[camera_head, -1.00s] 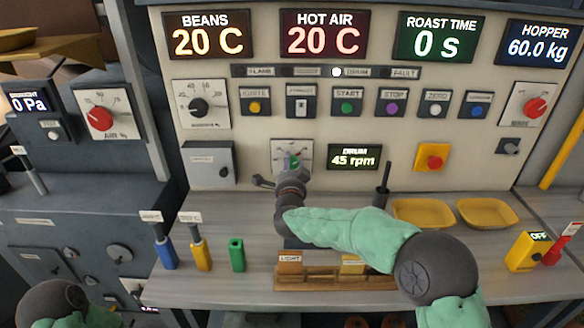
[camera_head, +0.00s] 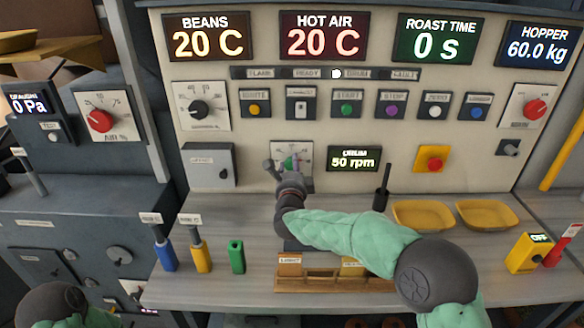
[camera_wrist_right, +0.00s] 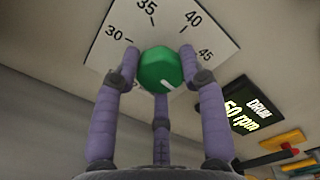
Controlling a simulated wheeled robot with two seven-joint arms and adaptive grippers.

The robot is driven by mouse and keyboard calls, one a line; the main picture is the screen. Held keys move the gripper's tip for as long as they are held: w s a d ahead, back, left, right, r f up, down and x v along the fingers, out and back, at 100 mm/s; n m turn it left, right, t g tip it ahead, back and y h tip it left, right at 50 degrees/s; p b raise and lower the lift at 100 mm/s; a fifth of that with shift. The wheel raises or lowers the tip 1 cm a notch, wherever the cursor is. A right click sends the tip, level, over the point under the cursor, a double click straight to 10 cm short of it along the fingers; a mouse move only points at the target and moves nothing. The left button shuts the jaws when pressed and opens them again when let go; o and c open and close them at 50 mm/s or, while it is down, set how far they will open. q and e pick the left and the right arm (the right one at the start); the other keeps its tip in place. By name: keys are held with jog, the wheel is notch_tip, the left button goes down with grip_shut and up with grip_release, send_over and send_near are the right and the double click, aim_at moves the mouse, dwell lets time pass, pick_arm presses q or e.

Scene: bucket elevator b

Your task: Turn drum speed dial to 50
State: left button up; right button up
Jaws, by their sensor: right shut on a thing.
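The drum speed dial is a green knob (camera_wrist_right: 161,69) on a white scale plate (camera_wrist_right: 120,34), with 30, 35, 40 and 45 readable in the right wrist view. Its white pointer mark faces the lower right, past the 45. My right gripper (camera_wrist_right: 160,60) has its fingers closed around the knob. In the head view the right gripper (camera_head: 288,166) hides part of the dial plate (camera_head: 304,150). The drum display (camera_head: 354,158) beside it reads 50 rpm. My left gripper is out of view; only part of my left arm shows at the lower left.
A yellow box with a red button (camera_head: 432,158) is right of the display. A dark upright handle (camera_head: 382,188) stands on the bench below. Yellow trays (camera_head: 424,214) lie to the right. A wooden rack (camera_head: 330,284) sits near the front edge.

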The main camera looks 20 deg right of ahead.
jog(key=shift+a+f, duration=0.2)
jog(key=shift+a, duration=0.05)
jog(key=o, duration=1.1)
jog(key=shift+o, duration=0.2)
jog(key=shift+r, duration=0.15)
jog(key=v, duration=1.2)
